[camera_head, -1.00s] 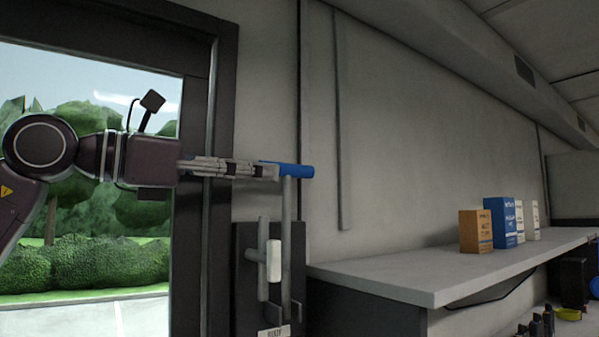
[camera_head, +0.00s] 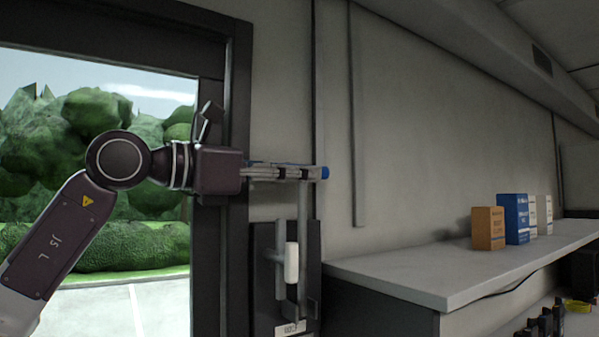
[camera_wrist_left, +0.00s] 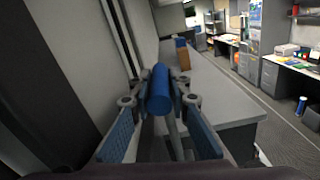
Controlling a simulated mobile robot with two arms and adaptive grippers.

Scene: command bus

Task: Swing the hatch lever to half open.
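The hatch lever is a grey upright rod (camera_head: 303,235) with a blue handle (camera_head: 325,173) at its top, mounted on a dark wall plate (camera_head: 258,280) beside the door frame. My left gripper (camera_head: 300,173) is at the handle and covers most of it in the head view. In the left wrist view the blue handle (camera_wrist_left: 161,92) lies between the two fingers of the left gripper (camera_wrist_left: 160,105). The fingers are spread to either side of it; firm contact cannot be made out. The right gripper is not in view.
A white handle (camera_head: 291,263) sits on the same plate. A grey counter (camera_head: 400,278) stands to the right, with an orange box (camera_head: 488,228) and a blue box (camera_head: 514,218) on it. The doorway with greenery outside is at left.

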